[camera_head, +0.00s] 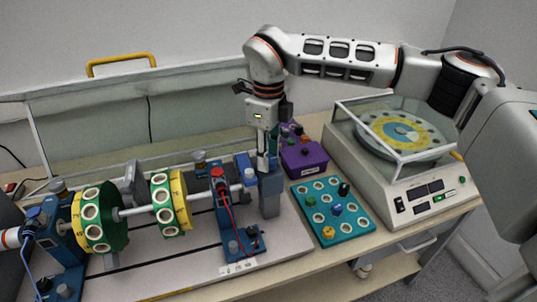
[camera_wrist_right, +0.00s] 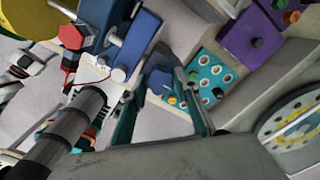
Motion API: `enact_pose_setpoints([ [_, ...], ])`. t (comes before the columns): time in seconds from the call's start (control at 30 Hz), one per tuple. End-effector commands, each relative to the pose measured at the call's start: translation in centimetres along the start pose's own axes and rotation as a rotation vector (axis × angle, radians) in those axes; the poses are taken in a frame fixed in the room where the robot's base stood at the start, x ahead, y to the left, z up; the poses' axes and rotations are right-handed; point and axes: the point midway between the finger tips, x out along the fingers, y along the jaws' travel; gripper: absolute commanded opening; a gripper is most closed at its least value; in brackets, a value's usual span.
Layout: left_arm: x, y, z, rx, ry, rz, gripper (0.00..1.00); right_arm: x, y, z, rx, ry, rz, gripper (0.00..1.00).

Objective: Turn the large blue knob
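My right gripper (camera_head: 263,166) points down at the right end of the shaft rig, over a grey-blue upright block (camera_head: 270,195). In the right wrist view its two teal fingers (camera_wrist_right: 161,86) stand apart. A blue knob (camera_wrist_right: 160,80) shows between and just beyond the fingertips; I cannot tell whether they touch it. My left gripper is not in view.
The rig carries green-and-yellow discs (camera_head: 98,217) and a blue bearing stand (camera_head: 229,213) with a red knob and cables. A teal tray (camera_head: 357,221), a purple box (camera_head: 302,160) and a glass-covered balancing machine (camera_head: 405,190) stand to the right.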

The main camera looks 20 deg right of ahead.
Motion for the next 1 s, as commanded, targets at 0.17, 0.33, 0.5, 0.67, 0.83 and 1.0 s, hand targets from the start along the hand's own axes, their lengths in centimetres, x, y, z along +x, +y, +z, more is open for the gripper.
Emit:
enact_pose_setpoints([
  [0.17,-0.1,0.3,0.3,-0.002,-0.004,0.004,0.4,0.0,0.0,0.0,0.004,0.0,0.0,0.09],
  [0.33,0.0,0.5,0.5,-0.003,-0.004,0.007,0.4,0.0,0.0,0.0,0.045,0.0,-0.001,0.09],
  [0.5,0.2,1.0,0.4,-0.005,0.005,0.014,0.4,0.1,-0.1,0.0,0.138,0.0,-0.001,0.09],
  [0.67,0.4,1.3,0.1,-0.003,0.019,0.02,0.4,0.1,-0.1,0.0,0.251,0.0,-0.001,0.09],
  [0.83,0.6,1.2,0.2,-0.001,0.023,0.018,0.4,0.1,-0.1,0.0,0.362,0.0,-0.001,0.09],
  [1.0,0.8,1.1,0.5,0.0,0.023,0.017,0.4,0.0,-0.1,0.0,0.449,0.001,0.0,0.09],
])
